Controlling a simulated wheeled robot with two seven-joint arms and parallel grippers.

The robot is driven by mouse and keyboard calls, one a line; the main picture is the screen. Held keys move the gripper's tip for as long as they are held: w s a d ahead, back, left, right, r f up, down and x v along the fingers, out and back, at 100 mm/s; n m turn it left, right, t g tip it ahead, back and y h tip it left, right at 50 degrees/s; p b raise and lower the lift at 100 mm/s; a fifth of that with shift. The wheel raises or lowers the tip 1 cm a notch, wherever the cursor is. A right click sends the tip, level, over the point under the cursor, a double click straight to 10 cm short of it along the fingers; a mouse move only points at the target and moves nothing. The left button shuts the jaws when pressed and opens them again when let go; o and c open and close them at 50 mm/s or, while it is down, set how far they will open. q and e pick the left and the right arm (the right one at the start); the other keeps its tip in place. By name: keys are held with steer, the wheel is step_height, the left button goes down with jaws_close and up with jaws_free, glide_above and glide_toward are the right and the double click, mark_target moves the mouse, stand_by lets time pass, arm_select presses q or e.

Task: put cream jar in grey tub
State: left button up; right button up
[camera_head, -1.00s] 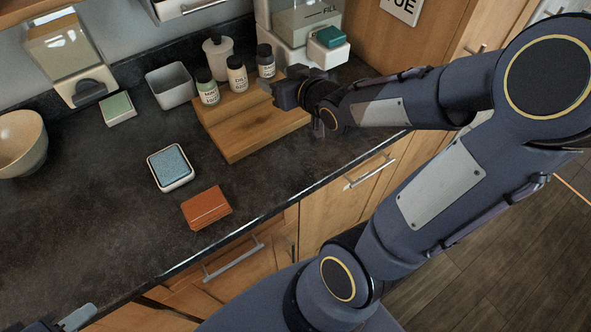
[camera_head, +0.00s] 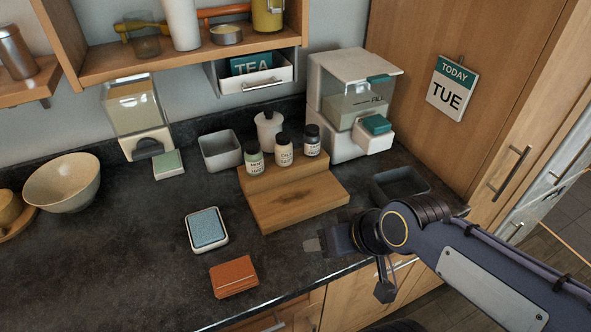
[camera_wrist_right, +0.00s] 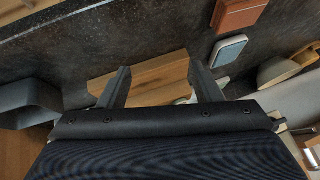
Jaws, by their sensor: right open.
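The small cream jar (camera_head: 284,153) with a dark lid stands upright on the wooden step stand (camera_head: 300,204), between a pale green jar (camera_head: 254,160) and a dark jar (camera_head: 312,142). The grey tub (camera_head: 220,150) sits on the counter left of the stand and looks empty. My right gripper (camera_head: 318,243) is open and empty, in front of the stand's right part and apart from the jars. In the right wrist view its two fingers (camera_wrist_right: 161,86) are spread, with the stand (camera_wrist_right: 150,80) seen between and beyond them. My left gripper is out of view.
A larger pale canister (camera_head: 268,130) stands behind the jars. A dark tray (camera_head: 400,184) lies right of the stand, near a white dispenser (camera_head: 345,105). A blue sponge dish (camera_head: 207,229) and an orange-brown block (camera_head: 233,277) lie at front left. The left counter has free room.

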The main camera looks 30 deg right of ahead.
steer(key=w+d+n+t+h+p, duration=0.1)
steer(key=w+d+t, duration=0.15)
steer(key=w, duration=0.45)
steer(key=w+d+n+t+h+p, duration=0.1)
steer(key=w+d+n+t, duration=0.15)
steer(key=w, duration=0.45)
steer(key=t+y+p, duration=0.1)
steer(key=t+y, duration=0.3)
steer(key=t, duration=0.2)
glide_toward(288, 140)
steer(key=x, duration=0.4)
steer(key=shift+n, duration=0.45)
steer(key=p+x, duration=0.2)
steer(key=x, duration=0.5)
steer(key=shift+r, duration=0.1)
steer(key=shift+w+a+p, duration=0.1)
steer(key=shift+w+p, duration=0.2)
steer(key=shift+w, duration=0.05)
steer(key=shift+c, duration=0.3)
steer(key=c, duration=1.1)
